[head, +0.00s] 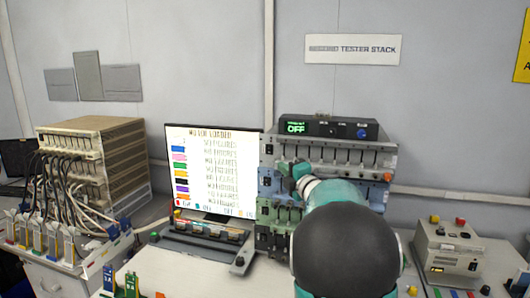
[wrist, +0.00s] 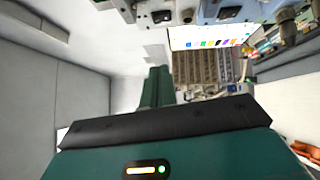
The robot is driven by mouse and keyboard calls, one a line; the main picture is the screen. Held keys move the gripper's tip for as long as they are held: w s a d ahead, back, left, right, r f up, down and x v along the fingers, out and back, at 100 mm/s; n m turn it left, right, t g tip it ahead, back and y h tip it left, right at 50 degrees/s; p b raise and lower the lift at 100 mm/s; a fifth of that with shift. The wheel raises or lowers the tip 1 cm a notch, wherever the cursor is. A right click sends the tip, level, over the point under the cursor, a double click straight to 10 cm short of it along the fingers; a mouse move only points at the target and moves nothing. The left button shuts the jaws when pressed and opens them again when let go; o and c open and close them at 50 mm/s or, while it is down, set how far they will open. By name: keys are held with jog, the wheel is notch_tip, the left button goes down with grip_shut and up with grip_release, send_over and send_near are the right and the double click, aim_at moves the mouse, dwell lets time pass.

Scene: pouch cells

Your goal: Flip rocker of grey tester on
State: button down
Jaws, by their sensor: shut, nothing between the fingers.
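The grey tester (head: 340,152) is the upper row of the stack on the bench, with a blue row and a green row below it. In the wrist view, which looks upside down, a grey housing (wrist: 128,10) is at the top edge. A small dark part (wrist: 162,16) on it looks like a rocker; its position is too small to tell. My gripper (head: 284,168) is at the left part of the stack, in front of the grey and blue rows. Its green fingers (wrist: 158,75) are shut and empty. They appear apart from the dark part. My arm hides much of the lower rows.
A black unit on top of the stack shows a green OFF display (head: 296,127). A lit screen (head: 210,170) stands left of the stack, and a cabled beige rack (head: 100,160) is farther left. A beige device (head: 450,255) stands at the right.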

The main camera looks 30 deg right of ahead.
jog(key=shift+d, duration=0.1)
send_near(266, 147)
jog(key=w+a, duration=0.3)
jog(key=shift+w+d+r, duration=0.15)
jog(key=shift+w+d, duration=0.75)
jog(key=shift+d, duration=0.2)
jog(key=shift+w+d+r, duration=0.15)
jog(key=shift+w+d, duration=0.3)
jog(key=shift+w, duration=0.05)
